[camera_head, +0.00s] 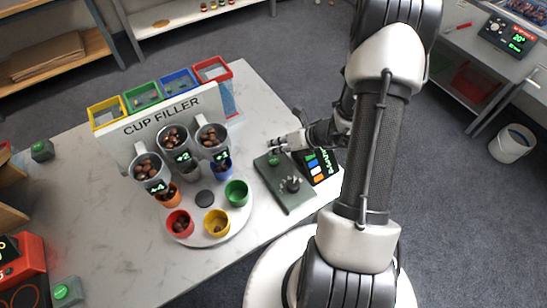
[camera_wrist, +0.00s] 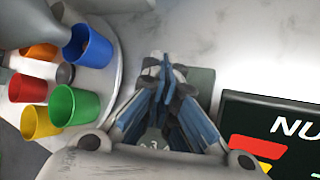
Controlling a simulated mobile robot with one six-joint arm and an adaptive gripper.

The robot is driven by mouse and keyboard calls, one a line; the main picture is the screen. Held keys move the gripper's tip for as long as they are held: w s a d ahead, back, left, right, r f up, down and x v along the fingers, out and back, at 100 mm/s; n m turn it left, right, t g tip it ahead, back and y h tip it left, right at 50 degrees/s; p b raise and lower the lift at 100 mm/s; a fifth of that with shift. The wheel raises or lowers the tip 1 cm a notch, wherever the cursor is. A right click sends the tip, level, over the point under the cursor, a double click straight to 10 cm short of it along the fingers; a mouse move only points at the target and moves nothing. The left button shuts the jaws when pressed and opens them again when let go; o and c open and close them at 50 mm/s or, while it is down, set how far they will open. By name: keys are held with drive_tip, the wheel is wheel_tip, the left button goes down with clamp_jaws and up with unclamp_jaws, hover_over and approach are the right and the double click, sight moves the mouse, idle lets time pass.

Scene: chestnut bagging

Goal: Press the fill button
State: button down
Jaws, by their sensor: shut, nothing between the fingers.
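A dark green control panel (camera_head: 298,201) lies on the table right of the cup turntable. It carries a round dark knob (camera_head: 290,184) and a small green button (camera_head: 274,160) near its far end; I cannot read a fill label. My gripper (camera_head: 277,144) is low over the panel's far end, fingers pointing left, close to the green button. I cannot tell whether it touches. In the wrist view my gripper (camera_wrist: 166,66) is shut and empty, its blue-grey fingers meeting at the tips. Part of the panel (camera_wrist: 205,78) shows behind them; the button is hidden there.
The cup filler (camera_head: 160,118) has three chestnut hoppers above a white turntable (camera_head: 203,238) with coloured cups, including a green cup (camera_head: 237,193) nearest the panel. A dark board with coloured blocks (camera_head: 318,165) lies beside my arm.

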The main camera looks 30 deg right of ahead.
sight(274, 157)
drive_tip(key=shift+r+p, duration=1.25)
drive_tip(key=shift+r, duration=0.6)
drive_tip(key=s+a+r+n+g, duration=0.2)
drive_tip(key=s+a+r+n, duration=0.1)
drive_tip(key=a+r+n, duration=0.5)
drive_tip(key=s+a+r+n+g, duration=0.2)
drive_tip(key=a+r+n, duration=0.4)
drive_tip(key=r+n, duration=0.45)
drive_tip(key=s+r+n+h, duration=0.2)
drive_tip(key=s+r+n, duration=0.3)
drive_tip(key=s+n, duration=0.2)
drive_tip(key=s+r+n+t+h, duration=0.1)
drive_tip(key=s+r+n+h, duration=0.2)
drive_tip(key=s+r+n, duration=0.2)
drive_tip(key=s+n, duration=0.3)
drive_tip(key=n, duration=0.4)
drive_tip(key=shift+d+r+h, duration=0.2)
drive_tip(key=shift+d+h, duration=0.05)
drive_tip(key=shift+h, duration=0.05)
